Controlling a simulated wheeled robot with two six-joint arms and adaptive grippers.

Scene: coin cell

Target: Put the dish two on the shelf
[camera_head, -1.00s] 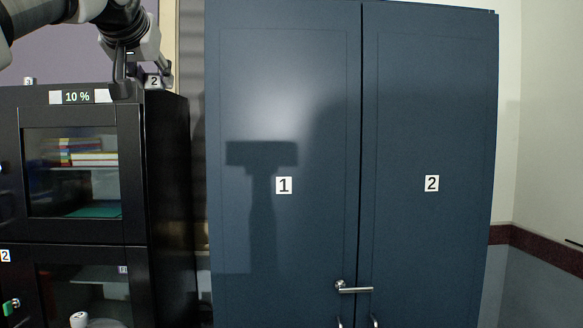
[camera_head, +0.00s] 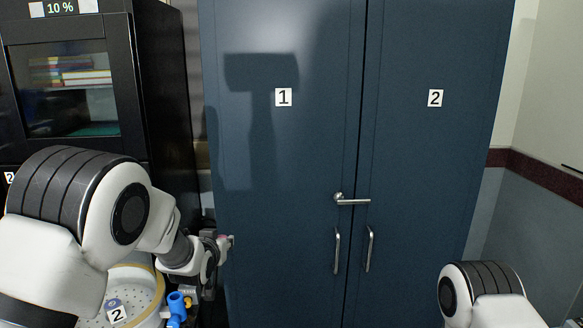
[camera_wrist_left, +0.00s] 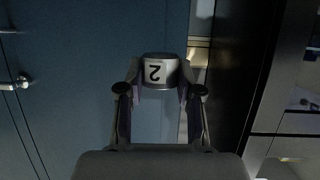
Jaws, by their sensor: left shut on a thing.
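In the left wrist view, a small dark round dish (camera_wrist_left: 158,71) with a white label bearing an upside-down "2" sits between the fingers of my left gripper (camera_wrist_left: 160,90). The gripper is shut on it, one finger on each side. In the head view my left gripper (camera_head: 218,250) is low, in front of the lower left edge of the blue cabinet; the dish cannot be made out clearly there. My right arm shows at the lower right, but its gripper is outside the frame. No open shelf is clearly visible; shelves with books show behind glass in the black cabinet (camera_head: 157,90).
A tall blue cabinet (camera_head: 283,150) with shut doors labelled 1 and 2 stands ahead, with metal handles (camera_head: 337,250). Below my left arm are a white perforated container (camera_head: 140,290) with a yellow rim and a blue fitting (camera_head: 176,305). Floor at right is hidden.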

